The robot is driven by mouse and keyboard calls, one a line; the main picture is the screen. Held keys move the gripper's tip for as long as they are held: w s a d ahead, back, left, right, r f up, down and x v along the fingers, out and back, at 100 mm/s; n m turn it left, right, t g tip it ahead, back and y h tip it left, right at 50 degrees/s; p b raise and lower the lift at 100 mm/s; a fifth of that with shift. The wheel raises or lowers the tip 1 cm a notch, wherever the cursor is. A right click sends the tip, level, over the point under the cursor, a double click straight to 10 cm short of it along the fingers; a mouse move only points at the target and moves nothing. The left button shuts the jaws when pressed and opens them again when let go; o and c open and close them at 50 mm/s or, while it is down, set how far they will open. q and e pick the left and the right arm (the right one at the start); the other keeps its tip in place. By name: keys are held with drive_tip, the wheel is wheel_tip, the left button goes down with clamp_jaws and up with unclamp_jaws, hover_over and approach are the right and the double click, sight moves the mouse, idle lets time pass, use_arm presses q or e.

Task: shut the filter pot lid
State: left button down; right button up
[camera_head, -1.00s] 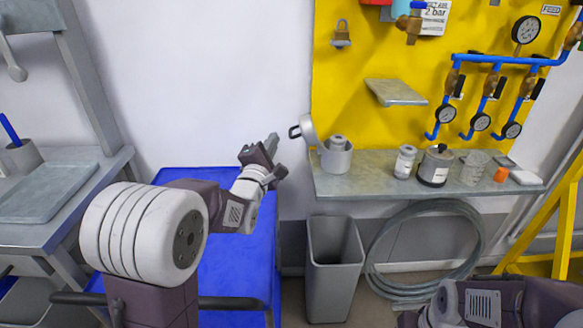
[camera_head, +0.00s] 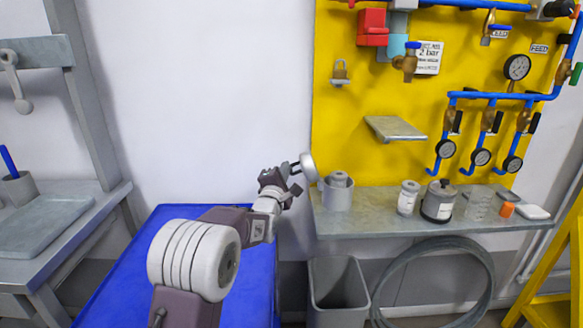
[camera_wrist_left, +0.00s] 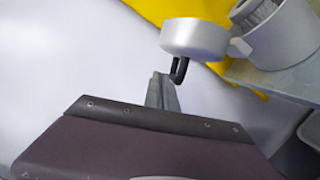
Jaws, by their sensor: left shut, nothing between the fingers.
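The filter pot (camera_head: 337,194) is a grey metal cup standing at the left end of the steel shelf, with a round grey insert (camera_head: 339,179) in it. Its lid (camera_head: 308,168) is tipped up and open at the pot's left side, with a dark handle (camera_head: 295,167) facing left. In the left wrist view the lid (camera_wrist_left: 194,38), its black handle (camera_wrist_left: 180,70) and the pot (camera_wrist_left: 278,37) show at the upper right. My left gripper (camera_head: 287,174) is shut and empty, close by the handle. In the wrist view its fingertips (camera_wrist_left: 161,80) lie just left of the handle; I cannot tell whether they touch.
The steel shelf (camera_head: 390,222) also carries a white jar (camera_head: 408,198), a dark-lidded canister (camera_head: 437,202), a glass beaker (camera_head: 478,204) and an orange piece (camera_head: 507,210). A grey bin (camera_head: 338,285) stands below. A small ledge (camera_head: 396,129) juts from the yellow panel.

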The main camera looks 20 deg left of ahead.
sight(302, 169)
use_arm(q)
drive_tip(key=shift+w+d+r, duration=0.1)
drive_tip(key=shift+d+r, duration=0.15)
drive_tip(key=shift+d, duration=0.3)
drive_tip(key=shift+w+d+r, duration=0.1)
drive_tip(key=shift+d+r, duration=0.1)
drive_tip(key=shift+d, duration=0.3)
drive_tip(key=shift+r, duration=0.1)
